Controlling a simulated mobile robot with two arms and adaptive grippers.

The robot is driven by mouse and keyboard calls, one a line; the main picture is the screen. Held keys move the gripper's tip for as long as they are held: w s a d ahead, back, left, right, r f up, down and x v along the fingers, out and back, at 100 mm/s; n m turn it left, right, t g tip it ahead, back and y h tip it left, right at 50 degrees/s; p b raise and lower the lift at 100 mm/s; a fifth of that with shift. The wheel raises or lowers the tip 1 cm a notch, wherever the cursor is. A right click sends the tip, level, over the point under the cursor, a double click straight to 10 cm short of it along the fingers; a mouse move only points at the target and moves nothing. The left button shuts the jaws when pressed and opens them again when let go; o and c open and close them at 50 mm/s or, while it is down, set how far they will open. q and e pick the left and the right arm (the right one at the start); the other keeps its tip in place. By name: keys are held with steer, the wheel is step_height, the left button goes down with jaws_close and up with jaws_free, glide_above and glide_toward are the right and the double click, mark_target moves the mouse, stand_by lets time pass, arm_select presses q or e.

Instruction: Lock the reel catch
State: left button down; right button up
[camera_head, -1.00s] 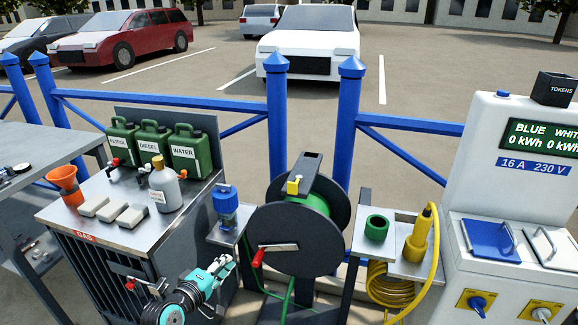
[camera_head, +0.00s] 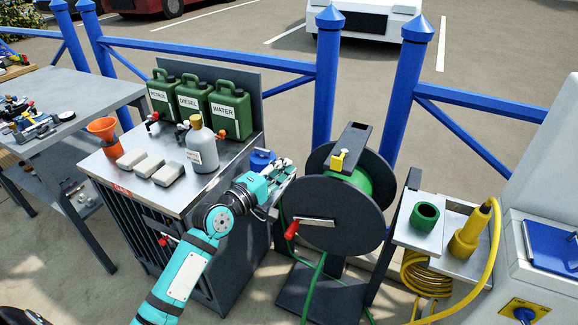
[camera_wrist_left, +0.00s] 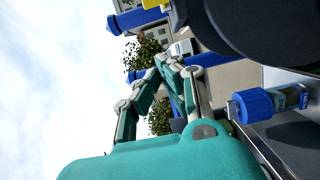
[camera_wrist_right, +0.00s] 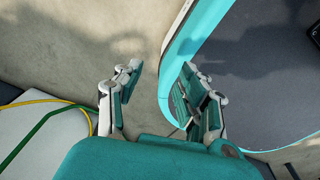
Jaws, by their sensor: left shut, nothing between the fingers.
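The cable reel (camera_head: 335,212) is a dark drum with green hose, a red-knobbed crank (camera_head: 292,230) and a dark top bracket (camera_head: 354,140). The small yellow catch (camera_head: 338,160) sits on that bracket, upright as far as I can tell. My left gripper (camera_head: 289,168) is shut and empty, left of the reel, apart from the catch. In the left wrist view its fingers (camera_wrist_left: 178,62) are close together; the dark reel (camera_wrist_left: 275,30) fills the upper right, with a yellow part (camera_wrist_left: 207,25) beside it.
A blue-capped device (camera_head: 261,160) stands behind my left gripper and shows in the left wrist view (camera_wrist_left: 255,105). Green cans (camera_head: 193,102) and a grey bottle (camera_head: 201,148) stand on the left cabinet. A shelf (camera_head: 420,238) with a yellow plug (camera_head: 466,238) is right of the reel.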

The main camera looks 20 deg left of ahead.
arm_select(q)
steer(key=w+d+p, duration=0.1)
steer(key=w+d, duration=0.5)
steer(key=w, duration=0.1)
steer(key=shift+p, duration=0.35)
arm_select(e)
steer(key=shift+w+a+r, duration=0.1)
steer(key=shift+r, duration=0.35)
steer(key=shift+w+a+r, duration=0.1)
steer(key=shift+r, duration=0.35)
steer(key=shift+r, duration=0.1)
